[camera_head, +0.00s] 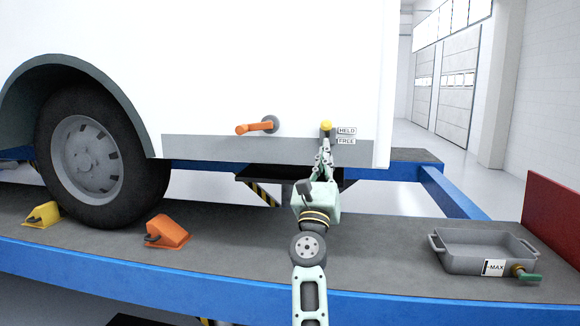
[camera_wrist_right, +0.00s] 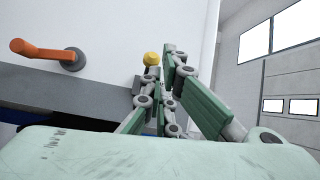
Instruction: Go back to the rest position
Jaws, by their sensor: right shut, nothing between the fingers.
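My right gripper (camera_head: 325,150) is raised in front of the motorhome's lower rear side, its fingers pointing up. It is shut and empty. Its tips are just below a yellow knob (camera_head: 326,125) beside the HELD and FREE labels (camera_head: 347,136). In the wrist view the fingers (camera_wrist_right: 168,65) are close together and the yellow knob (camera_wrist_right: 152,58) shows just left of their tips. I cannot tell whether they touch it. My left gripper is not in view.
An orange handle (camera_head: 256,126) sticks out of the white body left of my gripper. An orange chock (camera_head: 167,233) and a yellow chock (camera_head: 42,215) lie by the wheel (camera_head: 92,160). A grey tray (camera_head: 484,262) with a green-handled tap stands on the blue-edged lift platform (camera_head: 240,240) at right.

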